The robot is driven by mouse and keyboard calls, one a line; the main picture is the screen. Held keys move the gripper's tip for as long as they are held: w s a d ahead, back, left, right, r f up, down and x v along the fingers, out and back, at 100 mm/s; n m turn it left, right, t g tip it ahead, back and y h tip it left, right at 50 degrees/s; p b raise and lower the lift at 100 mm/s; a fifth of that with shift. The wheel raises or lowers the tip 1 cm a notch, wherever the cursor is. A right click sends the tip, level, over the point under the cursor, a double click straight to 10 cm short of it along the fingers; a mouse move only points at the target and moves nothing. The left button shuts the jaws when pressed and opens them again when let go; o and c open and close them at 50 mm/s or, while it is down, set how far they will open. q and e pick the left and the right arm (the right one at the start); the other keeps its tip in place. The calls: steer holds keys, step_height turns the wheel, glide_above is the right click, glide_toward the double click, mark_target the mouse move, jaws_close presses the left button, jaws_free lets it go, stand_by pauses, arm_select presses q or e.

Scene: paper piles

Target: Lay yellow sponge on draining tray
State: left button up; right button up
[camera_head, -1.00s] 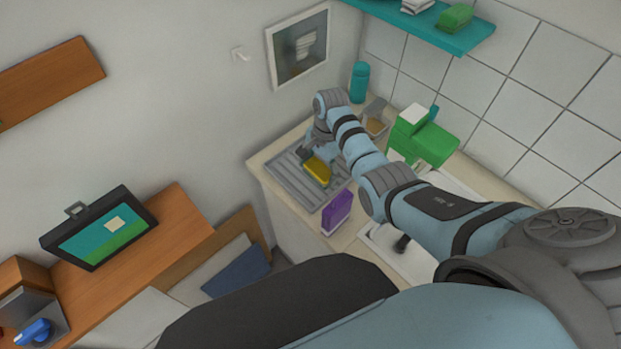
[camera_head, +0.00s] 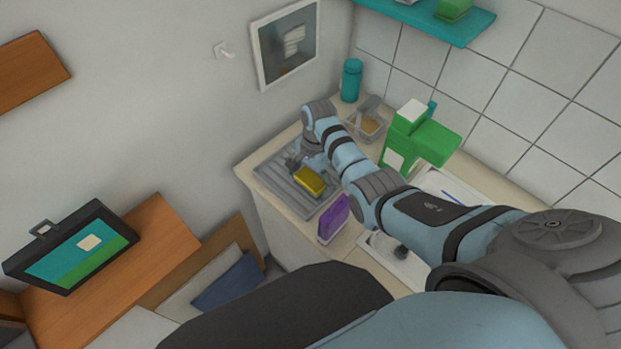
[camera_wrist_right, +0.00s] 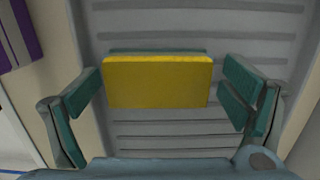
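The yellow sponge (camera_head: 309,181) lies on the grey ribbed draining tray (camera_head: 275,178) at the counter's left end. In the right wrist view the yellow sponge (camera_wrist_right: 157,82) shows a thin green layer along its far edge, with the tray's ribs (camera_wrist_right: 205,22) around and beyond it. My right gripper (camera_head: 303,161) is just beside and above the sponge. In the wrist view its teal-padded fingers (camera_wrist_right: 160,92) are spread apart, one on each side of the sponge, and not closed on it. My left gripper is not in view.
A purple box (camera_head: 333,219) stands close to the tray's front right. A clear container (camera_head: 366,121), a teal bottle (camera_head: 351,80) and a green jug (camera_head: 420,143) stand along the back.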

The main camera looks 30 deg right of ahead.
mark_target(314, 176)
steer(key=shift+s+r, duration=0.1)
steer(key=shift+r, duration=0.35)
step_height(314, 176, up, 12)
steer(key=d+p, duration=0.1)
steer(key=p, duration=0.1)
steer(key=shift+w+d+p, duration=0.15)
steer(key=shift+w+p, duration=0.05)
steer(key=shift+p, duration=0.2)
